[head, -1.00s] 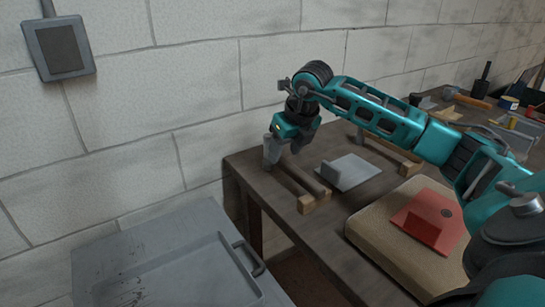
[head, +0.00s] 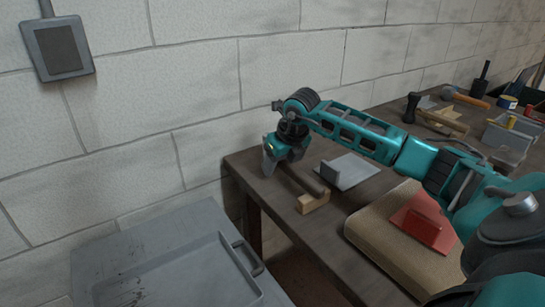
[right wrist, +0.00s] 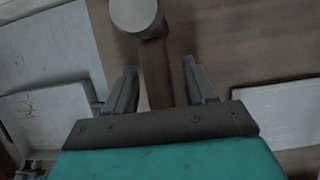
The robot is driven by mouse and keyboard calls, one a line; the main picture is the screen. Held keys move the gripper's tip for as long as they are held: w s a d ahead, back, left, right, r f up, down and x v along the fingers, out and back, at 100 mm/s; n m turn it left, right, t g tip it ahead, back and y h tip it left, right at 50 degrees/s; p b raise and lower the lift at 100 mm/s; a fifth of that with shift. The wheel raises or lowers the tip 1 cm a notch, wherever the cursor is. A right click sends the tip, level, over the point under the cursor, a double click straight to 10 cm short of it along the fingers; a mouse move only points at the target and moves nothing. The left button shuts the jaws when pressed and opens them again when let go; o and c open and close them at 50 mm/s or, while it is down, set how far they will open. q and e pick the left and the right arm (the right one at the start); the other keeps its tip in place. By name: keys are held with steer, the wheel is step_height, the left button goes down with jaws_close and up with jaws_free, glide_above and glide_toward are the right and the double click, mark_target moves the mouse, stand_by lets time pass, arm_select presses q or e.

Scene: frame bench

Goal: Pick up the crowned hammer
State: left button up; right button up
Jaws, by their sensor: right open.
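In the right wrist view a hammer with a round pale grey head (right wrist: 135,14) lies with its brown handle (right wrist: 156,75) running down between my fingers. My right gripper (right wrist: 160,85) is open, one finger on each side of the handle; I cannot tell whether either touches it. In the head view my right gripper (head: 283,162) is low over the bench's left end and hides the hammer's head. A dark bar, apparently the handle (head: 308,181), runs out from under it towards a light wooden block (head: 314,203). My left gripper is not in view.
A grey metal plate with an upright piece (head: 352,171) lies just right of the gripper. A beige pad (head: 375,232) bears a red object (head: 424,222). Another hammer (head: 465,97) and a grey bin (head: 508,137) are farther right. A grey tray cart (head: 170,250) stands front left.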

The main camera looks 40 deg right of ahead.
steer(key=shift+f, duration=0.25)
stand_by(0.3)
jaws_close()
stand_by(0.4)
steer(key=shift+r, duration=0.1)
